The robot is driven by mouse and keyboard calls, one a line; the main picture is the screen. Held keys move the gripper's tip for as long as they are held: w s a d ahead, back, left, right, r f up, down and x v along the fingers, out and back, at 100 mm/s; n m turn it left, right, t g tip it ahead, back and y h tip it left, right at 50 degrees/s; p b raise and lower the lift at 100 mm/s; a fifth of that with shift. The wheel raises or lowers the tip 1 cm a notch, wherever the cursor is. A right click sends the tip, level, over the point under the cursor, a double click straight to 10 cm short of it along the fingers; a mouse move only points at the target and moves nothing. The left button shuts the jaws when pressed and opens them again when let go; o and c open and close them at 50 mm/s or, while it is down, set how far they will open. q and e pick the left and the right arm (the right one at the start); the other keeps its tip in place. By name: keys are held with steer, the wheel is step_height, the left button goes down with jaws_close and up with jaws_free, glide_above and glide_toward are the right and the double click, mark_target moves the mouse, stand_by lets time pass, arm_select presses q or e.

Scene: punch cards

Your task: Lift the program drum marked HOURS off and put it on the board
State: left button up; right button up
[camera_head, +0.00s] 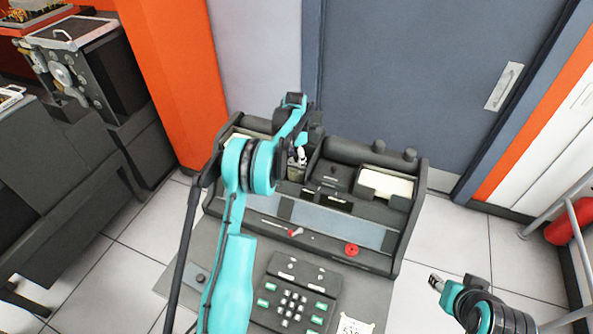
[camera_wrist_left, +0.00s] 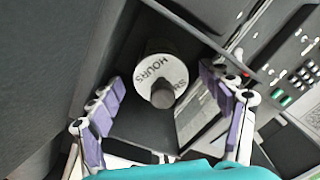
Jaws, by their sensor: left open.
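The program drum (camera_wrist_left: 152,67) shows in the left wrist view as a short cylinder with a pale end face lettered HOURS and a dark round knob on it. My left gripper (camera_wrist_left: 164,82) is open, with one purple-padded finger on each side of the drum. The fingers appear apart from it. In the head view my left gripper (camera_head: 299,157) is over the back left of the dark console (camera_head: 411,225), and my arm hides the drum there. I cannot tell which surface is the board. My right gripper (camera_head: 435,282) is at the lower right, away from the console; its jaws are too small to read.
The console carries a keypad (camera_head: 292,303), a red knob (camera_head: 351,249), a small red lever (camera_head: 296,231) and a cream-coloured block (camera_head: 386,184). A grey door (camera_head: 430,80) stands close behind. A metal rail (camera_head: 560,210) and red cylinder (camera_head: 572,222) are at the right.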

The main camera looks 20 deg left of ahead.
arm_select(q)
step_height(320, 180, down, 2)
steer(key=shift+r, duration=0.1)
steer(key=c, duration=1.5)
steer(key=shift+c, duration=0.2)
step_height(320, 180, up, 10)
steer(key=shift+r+p, duration=0.1)
steer(key=shift+p, duration=0.8)
step_height(320, 180, up, 14)
steer(key=p, duration=0.8)
steer(key=shift+r+p, duration=0.15)
steer(key=shift+p, duration=0.25)
